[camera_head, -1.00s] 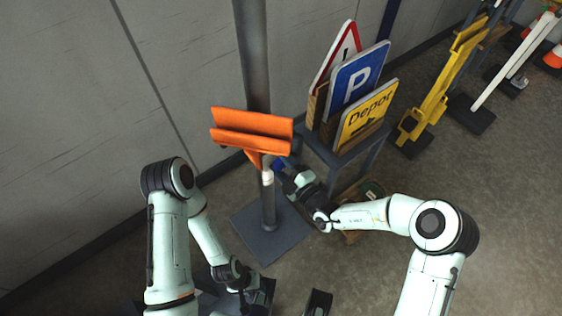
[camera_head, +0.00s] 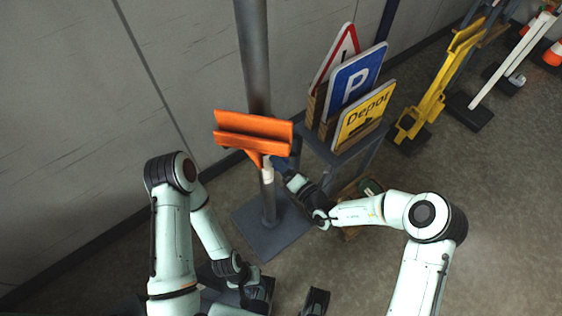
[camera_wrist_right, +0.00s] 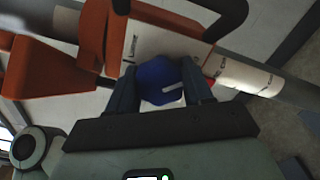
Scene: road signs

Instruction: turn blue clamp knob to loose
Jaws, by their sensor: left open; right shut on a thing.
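The blue clamp knob (camera_wrist_right: 155,80) shows in the right wrist view against a white label plate (camera_wrist_right: 150,45) on the orange clamp. Its white pointer line aims right, toward a red mark on the label; dark lettering is at upper left, too small to read. My right gripper (camera_wrist_right: 162,88) has its fingers on both sides of the knob, shut on it. In the head view my right gripper (camera_head: 285,165) is just right of the post, below the orange bracket (camera_head: 253,132), and hides the knob. My left gripper (camera_head: 258,290) is open, low in the picture, away from the post.
The grey post (camera_head: 254,60) stands on a square base plate (camera_head: 265,238) by the wall. A stand with a triangular sign, a blue parking sign (camera_head: 355,78) and a yellow sign (camera_head: 363,113) is close on the right. A yellow barrier (camera_head: 437,85) is beyond.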

